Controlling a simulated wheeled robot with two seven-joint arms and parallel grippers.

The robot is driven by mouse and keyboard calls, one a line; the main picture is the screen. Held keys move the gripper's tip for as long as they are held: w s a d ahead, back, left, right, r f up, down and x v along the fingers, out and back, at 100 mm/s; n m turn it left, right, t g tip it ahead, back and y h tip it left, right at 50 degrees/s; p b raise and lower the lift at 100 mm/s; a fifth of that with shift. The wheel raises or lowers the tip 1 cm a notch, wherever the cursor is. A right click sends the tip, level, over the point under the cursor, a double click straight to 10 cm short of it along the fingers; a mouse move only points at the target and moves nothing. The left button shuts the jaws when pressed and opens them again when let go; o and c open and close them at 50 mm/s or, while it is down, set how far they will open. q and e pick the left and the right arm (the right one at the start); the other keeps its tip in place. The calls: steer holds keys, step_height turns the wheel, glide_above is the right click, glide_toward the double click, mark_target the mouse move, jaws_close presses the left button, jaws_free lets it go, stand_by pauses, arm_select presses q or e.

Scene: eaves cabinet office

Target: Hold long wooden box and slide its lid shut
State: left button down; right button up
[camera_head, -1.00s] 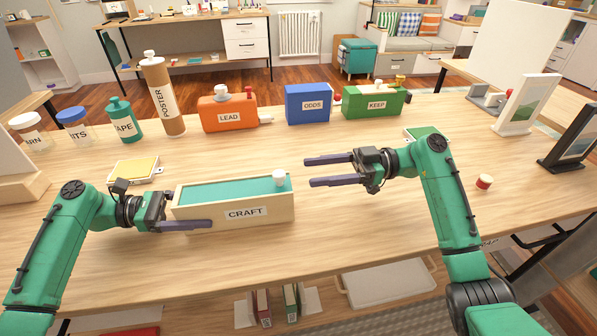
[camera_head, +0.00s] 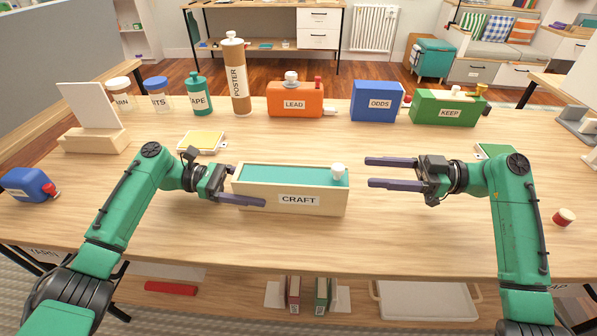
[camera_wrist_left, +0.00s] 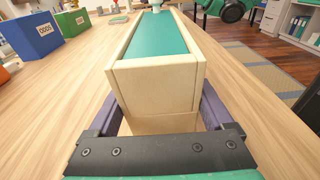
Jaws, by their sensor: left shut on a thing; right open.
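The long wooden box (camera_head: 258,200), labelled CRAFT, stands on the table in the middle of the head view. Its teal lid (camera_head: 285,175) lies along the top, with a white knob (camera_head: 338,171) at the right end. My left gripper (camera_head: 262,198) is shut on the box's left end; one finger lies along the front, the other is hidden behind. The left wrist view shows both fingers flanking the box end (camera_wrist_left: 155,90). My right gripper (camera_head: 368,172) is open and empty, just right of the box and knob, fingers pointing left, apart from both.
Behind the box stand an orange LEAD canister (camera_head: 280,100), a blue ODDS box (camera_head: 370,102), a green KEEP box (camera_head: 430,109) and a POSTER tube (camera_head: 236,80). A yellow pad (camera_head: 202,141) lies behind my left gripper. The table in front of the box is clear.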

stand_by(0.5)
arm_select(q)
jaws_free()
steer(key=a, duration=0.4)
steer(key=a+r, duration=0.1)
steer(key=a, duration=0.7)
steer(key=shift+w+r, duration=0.15)
steer(key=shift+w, duration=0.05)
